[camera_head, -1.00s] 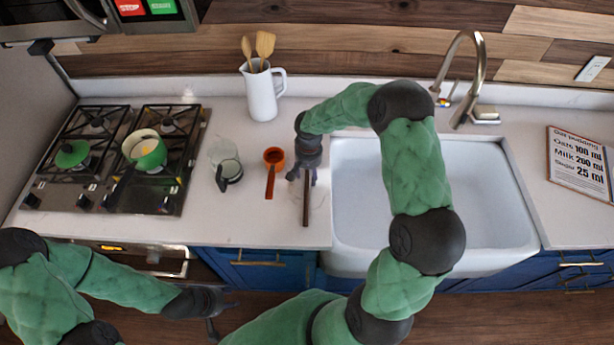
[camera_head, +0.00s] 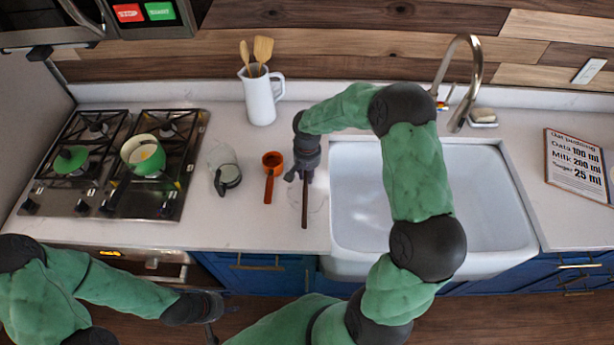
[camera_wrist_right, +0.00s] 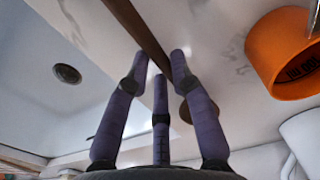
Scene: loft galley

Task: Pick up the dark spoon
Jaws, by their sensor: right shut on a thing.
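The dark spoon (camera_head: 305,209) is a thin brown stick shape over the white counter, just left of the sink. My right gripper (camera_head: 304,175) comes down from above and is shut on the spoon near its far end. In the right wrist view the spoon's handle (camera_wrist_right: 137,30) runs from the top edge to between the fingertips of the right gripper (camera_wrist_right: 163,66). A brown rounded end shows behind the fingers. I cannot tell whether the spoon is clear of the counter. My left gripper (camera_head: 221,320) hangs in front of the counter, fingers apart and empty.
An orange measuring cup (camera_head: 273,160) lies close left of the spoon, with a dark-handled clear cup (camera_head: 228,177) further left. A white jug (camera_head: 262,100) with wooden utensils stands behind. The sink (camera_head: 430,200) is to the right, the stove (camera_head: 110,165) at left.

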